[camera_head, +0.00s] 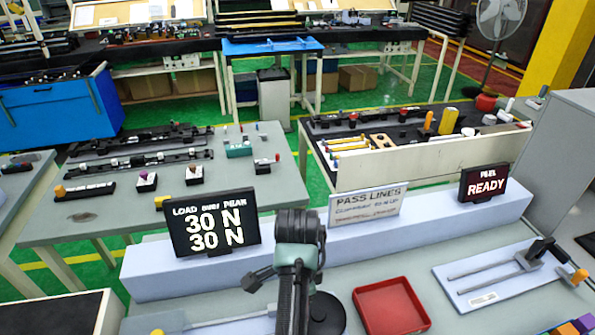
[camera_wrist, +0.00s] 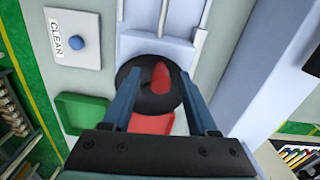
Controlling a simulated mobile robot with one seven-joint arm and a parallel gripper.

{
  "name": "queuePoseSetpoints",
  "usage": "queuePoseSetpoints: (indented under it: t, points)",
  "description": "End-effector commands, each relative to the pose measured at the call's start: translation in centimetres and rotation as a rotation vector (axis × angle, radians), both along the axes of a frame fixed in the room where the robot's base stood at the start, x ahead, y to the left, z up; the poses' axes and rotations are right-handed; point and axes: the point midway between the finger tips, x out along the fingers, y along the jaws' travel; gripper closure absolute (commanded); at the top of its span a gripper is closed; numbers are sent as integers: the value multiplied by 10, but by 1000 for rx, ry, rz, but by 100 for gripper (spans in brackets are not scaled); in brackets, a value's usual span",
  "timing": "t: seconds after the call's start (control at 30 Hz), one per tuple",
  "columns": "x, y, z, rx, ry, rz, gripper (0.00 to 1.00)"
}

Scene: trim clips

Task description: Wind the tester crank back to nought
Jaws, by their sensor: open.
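The tester crank is a black round wheel (camera_wrist: 140,88) with a red knob (camera_wrist: 160,77) in the wrist view. Part of the black wheel (camera_head: 328,316) shows in the head view beside my arm, which hides the rest. My gripper (camera_wrist: 160,76) is open, with one blue-grey finger on each side of the red knob. I cannot tell whether either finger touches it. In the head view my arm hides the fingers. The load display (camera_head: 212,222) reads 30 N on both lines.
A red tray (camera_head: 392,308) lies right of the wheel. A green tray (camera_wrist: 82,112) and a blue CLEAR button (camera_wrist: 76,43) lie left in the wrist view. A READY screen (camera_head: 483,183) and pass-lines sign (camera_head: 366,204) stand on the ledge. A slide fixture (camera_head: 500,272) sits right.

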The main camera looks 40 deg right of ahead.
Motion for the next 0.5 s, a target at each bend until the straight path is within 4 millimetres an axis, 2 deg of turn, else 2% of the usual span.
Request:
queuePoseSetpoints:
  t: [0.3, 0.37, 0.5]
  points:
    - [0, 0, -3, 0, -1, 0, 41]
    - [0, 0, -3, 0, -1, 0, 50]
    - [0, 0, -3, 0, -1, 0, 75]
